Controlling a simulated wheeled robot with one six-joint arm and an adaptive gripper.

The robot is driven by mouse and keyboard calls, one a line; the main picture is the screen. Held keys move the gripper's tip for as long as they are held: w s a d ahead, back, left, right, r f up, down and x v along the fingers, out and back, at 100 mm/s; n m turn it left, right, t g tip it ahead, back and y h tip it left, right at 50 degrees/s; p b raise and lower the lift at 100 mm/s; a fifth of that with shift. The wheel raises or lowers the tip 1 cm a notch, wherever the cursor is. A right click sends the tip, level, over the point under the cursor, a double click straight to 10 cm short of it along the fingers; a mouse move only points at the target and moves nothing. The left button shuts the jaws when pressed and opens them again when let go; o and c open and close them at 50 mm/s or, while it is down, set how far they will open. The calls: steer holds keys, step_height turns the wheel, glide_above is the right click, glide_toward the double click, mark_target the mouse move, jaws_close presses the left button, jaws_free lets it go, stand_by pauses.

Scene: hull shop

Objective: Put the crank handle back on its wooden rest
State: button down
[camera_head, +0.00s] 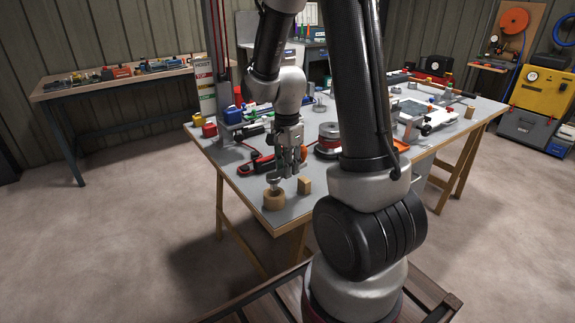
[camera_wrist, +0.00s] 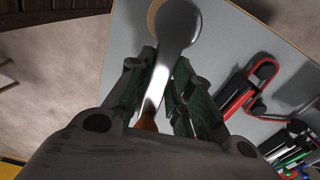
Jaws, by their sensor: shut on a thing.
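My gripper (camera_head: 287,172) is over the near left corner of the grey table and is shut on the crank handle. In the wrist view the crank handle (camera_wrist: 178,30) is a shiny metal arm with a wide rounded end, running between the fingers (camera_wrist: 163,75); its orange-brown grip shows near the palm. The rounded end overlaps a round wooden block (camera_head: 273,202), apparently the rest, whose rim (camera_wrist: 153,18) shows beside it in the wrist view. I cannot tell whether they touch. A small square wooden block (camera_head: 305,186) stands just right of the round one.
A red tool (camera_head: 256,165) with a black part lies just behind my gripper. A red-and-grey round device (camera_head: 328,140) stands farther right. Small parts crowd the table's back left. The table's front edge (camera_head: 285,232) is close to the round block. A workbench (camera_head: 110,84) stands at the left wall.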

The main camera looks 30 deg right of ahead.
steer(key=shift+f, duration=0.25)
stand_by(0.4)
steer(key=shift+f, duration=0.35)
steer(key=shift+f, duration=1.4)
stand_by(1.3)
steer(key=c, duration=1.2)
jaws_free()
steer(key=shift+o, duration=0.2)
steer(key=o, duration=0.4)
steer(key=shift+c, duration=0.2)
steer(key=shift+r, duration=0.1)
